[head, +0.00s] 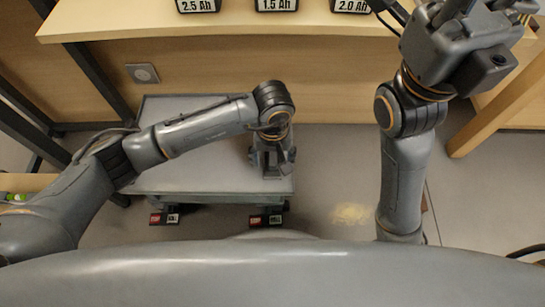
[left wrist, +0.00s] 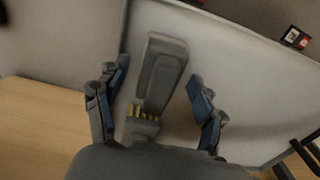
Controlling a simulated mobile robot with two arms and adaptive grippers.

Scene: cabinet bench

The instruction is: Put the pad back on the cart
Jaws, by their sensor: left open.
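A grey, long object with a row of yellow strips at its near end, which I take for the pad (left wrist: 163,75), shows between the fingers in the left wrist view. It appears to lie on the cart (head: 190,180), a grey flat-topped trolley; I cannot tell whether a small gap remains under it. My left gripper (head: 273,160) is over the cart's right part in the head view. In the left wrist view my left gripper (left wrist: 158,95) is open, with a finger apart on each side of the pad. My right gripper (head: 470,25) is raised at the upper right; its fingers are unclear.
A wooden bench (head: 300,24) runs behind the cart, with labels 2.5 Ah, 1.5 Ah and 2.0 Ah at its far side. Two red-and-black items (head: 265,220) show at the cart's near edge. A wooden leg (head: 500,100) stands at right.

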